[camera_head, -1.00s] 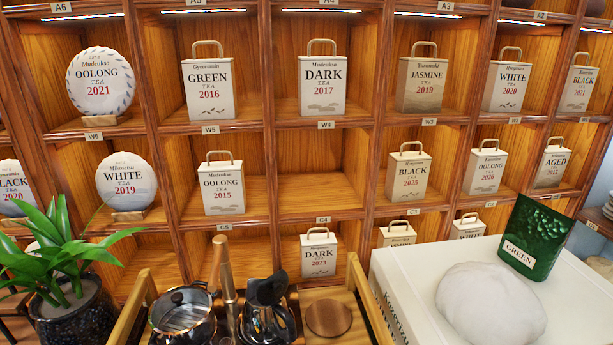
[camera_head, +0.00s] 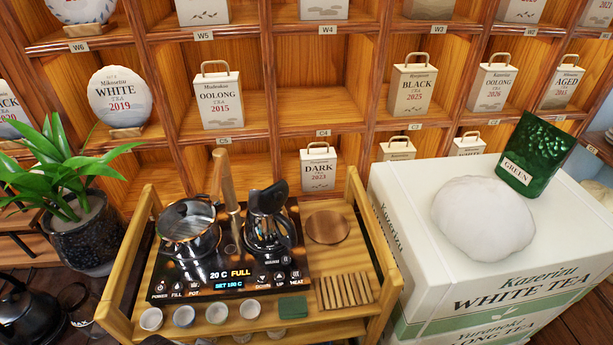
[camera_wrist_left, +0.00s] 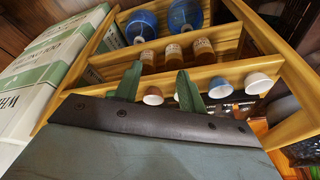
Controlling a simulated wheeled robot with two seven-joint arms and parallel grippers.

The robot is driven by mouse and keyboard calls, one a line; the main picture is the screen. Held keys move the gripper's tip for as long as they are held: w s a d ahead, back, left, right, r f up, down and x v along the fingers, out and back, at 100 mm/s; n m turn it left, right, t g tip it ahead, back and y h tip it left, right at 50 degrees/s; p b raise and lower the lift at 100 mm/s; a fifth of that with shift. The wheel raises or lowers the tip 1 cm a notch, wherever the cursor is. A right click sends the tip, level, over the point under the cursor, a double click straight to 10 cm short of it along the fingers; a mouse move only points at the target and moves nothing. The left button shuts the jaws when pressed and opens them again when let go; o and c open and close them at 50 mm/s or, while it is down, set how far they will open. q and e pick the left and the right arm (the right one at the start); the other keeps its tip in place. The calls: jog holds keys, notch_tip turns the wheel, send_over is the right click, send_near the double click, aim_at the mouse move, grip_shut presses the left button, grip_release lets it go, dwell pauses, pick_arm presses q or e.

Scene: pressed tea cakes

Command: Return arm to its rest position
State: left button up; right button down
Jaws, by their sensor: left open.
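My left gripper (camera_wrist_left: 160,70) shows in the left wrist view as two green fingers set apart, with nothing between them. Beyond the fingers is the wooden tea cart (camera_wrist_left: 285,62), with small cups (camera_wrist_left: 258,83) along its edge. I cannot make out my left gripper in the head view. My right gripper is in neither view.
The cart (camera_head: 130,285) holds a glass kettle (camera_head: 190,226), a dark pot (camera_head: 268,222), a control panel (camera_head: 238,272) and several cups (camera_head: 217,313). White boxes (camera_head: 440,265) with a white cake (camera_head: 484,217) stand at right, a plant (camera_head: 65,170) at left, tea shelves (camera_head: 270,125) behind.

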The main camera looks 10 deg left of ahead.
pick_arm(q)
jog(key=s+f+g+b, duration=0.1)
jog(key=s+f+b, duration=0.25)
jog(key=f, duration=1.95)
jog(key=s+a+f+g+b, duration=0.1)
jog(key=s+a+f+b, duration=0.2)
jog(key=s+f, duration=1.3)
jog(key=shift+f, duration=0.8)
jog(key=shift+c, duration=0.4)
